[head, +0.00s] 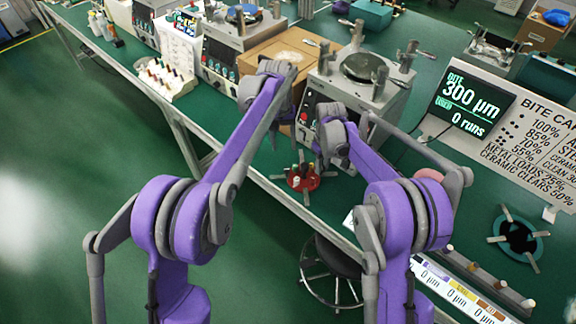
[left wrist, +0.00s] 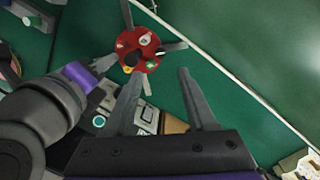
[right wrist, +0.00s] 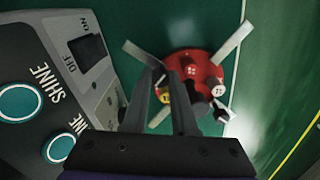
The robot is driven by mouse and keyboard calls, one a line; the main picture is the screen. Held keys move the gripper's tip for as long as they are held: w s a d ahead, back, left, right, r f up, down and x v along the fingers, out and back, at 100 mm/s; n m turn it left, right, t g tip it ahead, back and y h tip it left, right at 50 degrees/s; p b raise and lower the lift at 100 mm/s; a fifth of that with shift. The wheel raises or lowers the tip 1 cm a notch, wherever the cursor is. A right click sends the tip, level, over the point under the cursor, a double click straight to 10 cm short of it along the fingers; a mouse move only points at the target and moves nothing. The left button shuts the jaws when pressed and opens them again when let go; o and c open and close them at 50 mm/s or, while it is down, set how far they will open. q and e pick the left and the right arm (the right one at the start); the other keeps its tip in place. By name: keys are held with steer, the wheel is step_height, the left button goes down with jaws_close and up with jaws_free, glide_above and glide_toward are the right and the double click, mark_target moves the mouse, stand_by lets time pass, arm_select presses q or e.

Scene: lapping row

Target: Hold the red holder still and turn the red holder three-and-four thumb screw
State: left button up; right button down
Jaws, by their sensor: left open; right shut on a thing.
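The red holder (head: 302,179) is a round red disc with several grey arms, lying on the green bench near its front edge. In the left wrist view the holder (left wrist: 152,62) shows several small knobs on top, pale, dark and yellow-orange. My left gripper (left wrist: 157,72) is open and empty, its fingers apart and pointing toward the holder. In the right wrist view my right gripper (right wrist: 163,64) is shut at the near side of the holder (right wrist: 205,72), where a grey arm meets the disc. The fingers hide the exact gripped spot. I cannot tell which screws are three and four.
A lapping machine (head: 352,90) stands behind the holder, close to my right arm. A sign board (head: 510,125) stands at right, with a teal ring holder (head: 518,238) in front. Green bench is free beside the holder.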

mark_target(287, 169)
arm_select(q)
steer(key=f+m, duration=0.1)
steer(key=f, duration=0.2)
steer(key=f+m, duration=0.2)
steer(key=f, duration=0.2)
steer(key=d+f+m+y, duration=0.1)
steer(key=f, duration=0.3)
steer(key=shift+s+m+t, duration=0.3)
steer(key=shift+m+t, duration=0.1)
jaws_close()
